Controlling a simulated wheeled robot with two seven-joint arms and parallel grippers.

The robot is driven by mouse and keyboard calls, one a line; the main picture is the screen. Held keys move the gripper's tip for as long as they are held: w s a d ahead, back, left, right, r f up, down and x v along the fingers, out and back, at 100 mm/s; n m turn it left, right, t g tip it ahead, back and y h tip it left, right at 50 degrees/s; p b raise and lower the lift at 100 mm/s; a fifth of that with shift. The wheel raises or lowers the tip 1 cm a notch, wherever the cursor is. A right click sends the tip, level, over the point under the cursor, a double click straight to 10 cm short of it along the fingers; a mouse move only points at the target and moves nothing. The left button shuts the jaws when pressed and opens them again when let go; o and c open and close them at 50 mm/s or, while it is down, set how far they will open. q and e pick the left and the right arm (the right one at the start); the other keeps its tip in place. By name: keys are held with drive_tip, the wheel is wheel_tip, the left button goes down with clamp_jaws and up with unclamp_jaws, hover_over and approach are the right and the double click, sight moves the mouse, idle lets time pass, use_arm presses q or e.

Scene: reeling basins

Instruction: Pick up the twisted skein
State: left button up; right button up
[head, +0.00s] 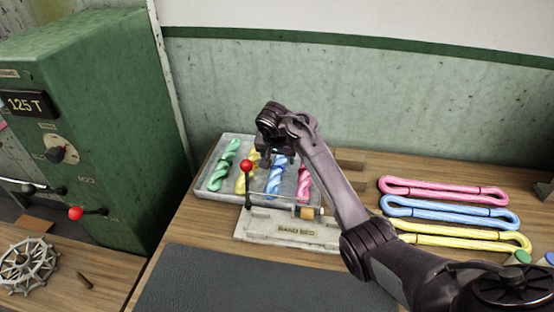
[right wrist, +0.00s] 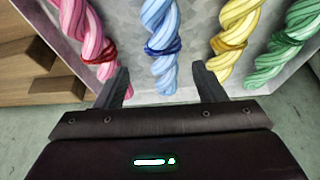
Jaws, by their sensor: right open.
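A grey tray (head: 206,183) holds twisted skeins side by side: green (head: 224,166), yellow (head: 241,181), blue (head: 276,182) and pink (head: 304,184). In the right wrist view the pink skein (right wrist: 90,38), blue skein (right wrist: 161,60), yellow skein (right wrist: 236,42) and green skein (right wrist: 291,50) lie in the tray, each with a band around it. My right gripper (head: 266,158) is over the tray, open and empty. In the right wrist view its fingers (right wrist: 161,80) stand apart on either side of the blue skein's line. I cannot tell its height above it. My left gripper is not in view.
A grey hand-operated press bed (head: 290,228) with a red-knobbed lever (head: 247,166) stands in front of the tray. Looped pink (head: 442,192), blue (head: 450,211) and yellow (head: 462,236) skeins lie at right. A dark mat (head: 230,285) covers the front; a green machine (head: 110,110) stands left.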

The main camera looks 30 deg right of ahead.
sight(278, 162)
drive_tip(key=shift+w+d+f, duration=0.15)
drive_tip(key=shift+d+f, duration=0.1)
drive_tip(key=shift+f, duration=0.35)
drive_tip(key=x, duration=0.2)
drive_tip(key=w+x, duration=0.1)
drive_tip(key=x, duration=0.1)
drive_tip(key=shift+f, duration=0.25)
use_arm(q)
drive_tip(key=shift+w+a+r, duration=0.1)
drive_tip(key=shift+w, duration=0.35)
use_arm(e)
drive_tip(key=shift+c, duration=0.3)
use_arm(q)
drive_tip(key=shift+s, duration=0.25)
use_arm(e)
drive_tip(key=c, duration=1)
drive_tip(key=shift+r, duration=0.1)
drive_tip(key=shift+c, duration=0.2)
